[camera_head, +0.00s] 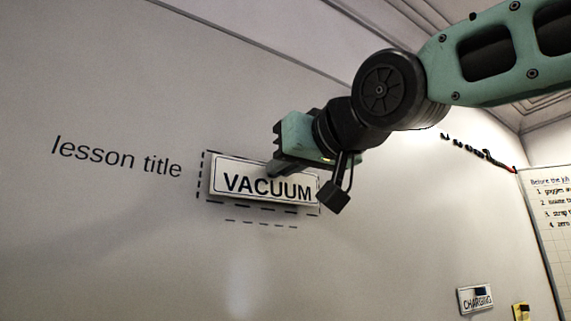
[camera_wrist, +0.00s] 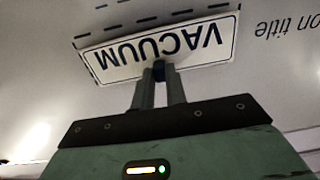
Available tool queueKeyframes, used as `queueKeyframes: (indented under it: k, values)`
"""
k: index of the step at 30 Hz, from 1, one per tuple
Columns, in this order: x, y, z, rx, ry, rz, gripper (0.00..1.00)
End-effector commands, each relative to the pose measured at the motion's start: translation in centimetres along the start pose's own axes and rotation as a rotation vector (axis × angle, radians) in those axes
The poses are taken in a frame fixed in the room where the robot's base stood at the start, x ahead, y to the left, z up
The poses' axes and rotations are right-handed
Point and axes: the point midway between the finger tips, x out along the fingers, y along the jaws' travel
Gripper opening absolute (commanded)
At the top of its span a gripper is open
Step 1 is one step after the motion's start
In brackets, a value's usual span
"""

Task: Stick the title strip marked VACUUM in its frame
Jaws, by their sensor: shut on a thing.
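The white title strip marked VACUUM (camera_head: 240,184) is at the dashed frame (camera_head: 199,178) on the wall, to the right of the words "lesson title". It looks slightly tilted, and its right end covers part of the frame's edge. I cannot tell whether it touches the wall. The strip also shows upside down in the wrist view (camera_wrist: 205,42), with frame dashes (camera_wrist: 142,21) along its upper side. My gripper (camera_head: 275,168) is shut on a small dark grip at the middle of the strip's edge, seen between the fingertips in the wrist view (camera_wrist: 159,72).
The words "lesson title" (camera_head: 117,156) are printed on the wall. A written board (camera_head: 552,205) stands at the right edge.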

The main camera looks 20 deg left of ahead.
Motion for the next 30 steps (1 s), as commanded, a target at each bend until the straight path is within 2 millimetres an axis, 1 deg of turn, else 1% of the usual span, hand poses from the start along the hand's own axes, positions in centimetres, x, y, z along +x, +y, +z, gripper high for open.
queueKeyframes:
  k: [11, 30]
  values:
    - [0.03, 0.08, -0.02, 0.000, 0.000, 0.000, 0.00]
    - [0.88, 0.09, -0.06, 0.000, 0.000, -0.001, 0.00]
